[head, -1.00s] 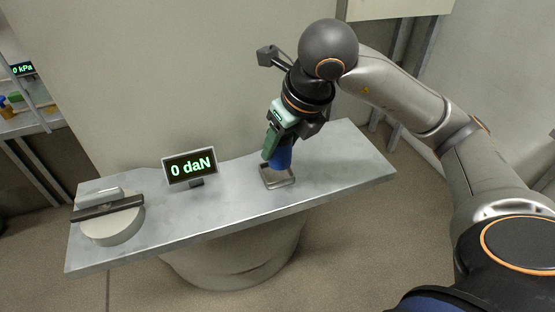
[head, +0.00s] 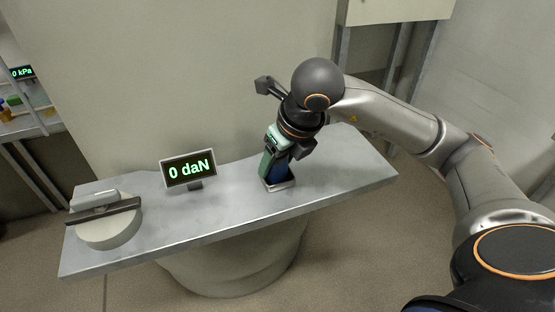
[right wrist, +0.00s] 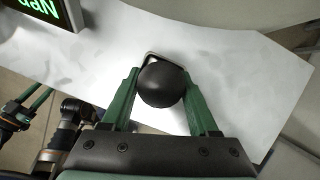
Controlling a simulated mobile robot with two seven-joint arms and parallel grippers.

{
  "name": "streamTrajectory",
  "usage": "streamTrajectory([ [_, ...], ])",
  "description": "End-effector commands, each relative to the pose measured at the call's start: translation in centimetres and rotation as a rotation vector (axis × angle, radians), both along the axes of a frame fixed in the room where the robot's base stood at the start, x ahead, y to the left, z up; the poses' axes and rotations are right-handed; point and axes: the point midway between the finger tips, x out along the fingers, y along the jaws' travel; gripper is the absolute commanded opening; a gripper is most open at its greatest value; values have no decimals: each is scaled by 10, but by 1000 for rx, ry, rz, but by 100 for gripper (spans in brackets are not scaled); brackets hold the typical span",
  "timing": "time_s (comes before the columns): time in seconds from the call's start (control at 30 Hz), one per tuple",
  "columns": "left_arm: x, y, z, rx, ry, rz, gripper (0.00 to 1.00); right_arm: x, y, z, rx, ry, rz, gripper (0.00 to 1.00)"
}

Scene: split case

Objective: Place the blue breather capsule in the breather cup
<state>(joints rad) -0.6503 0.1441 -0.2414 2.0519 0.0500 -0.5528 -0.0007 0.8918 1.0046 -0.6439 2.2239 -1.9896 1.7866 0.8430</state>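The blue breather capsule (head: 276,174) stands in or just over the breather cup (head: 290,184), a small square metal tray on the bench. Its dark round top (right wrist: 161,84) shows between my right gripper's green fingers in the right wrist view. My right gripper (head: 270,172) points down and looks shut on the capsule. The cup's rim (right wrist: 150,54) shows behind the capsule; the fingers and capsule hide most of the cup, so I cannot tell if it is fully seated. My left gripper (right wrist: 35,97) shows at the left edge of the wrist view, its fingers apart and empty.
A display (head: 188,170) reading "0 daN" stands left of the cup on the metal bench (head: 225,205). A round pale block with a dark bar (head: 105,225) sits at the bench's left end. The bench right of the cup is clear.

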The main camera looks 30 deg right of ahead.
Motion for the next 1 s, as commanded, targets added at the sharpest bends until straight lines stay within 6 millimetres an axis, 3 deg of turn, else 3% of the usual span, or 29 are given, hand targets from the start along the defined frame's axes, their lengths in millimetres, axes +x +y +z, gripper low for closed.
streamTrajectory([
  [0.2,0,1,1,2,-2,-1,50,0,0,0,0,1,0,84],
  [0.57,0,1,8,2,-2,-1,50,-1,0,9,0,-1,0,84],
  [1.0,0,-2,20,-1,3,-4,50,-35,-3,92,0,-4,1,84],
])
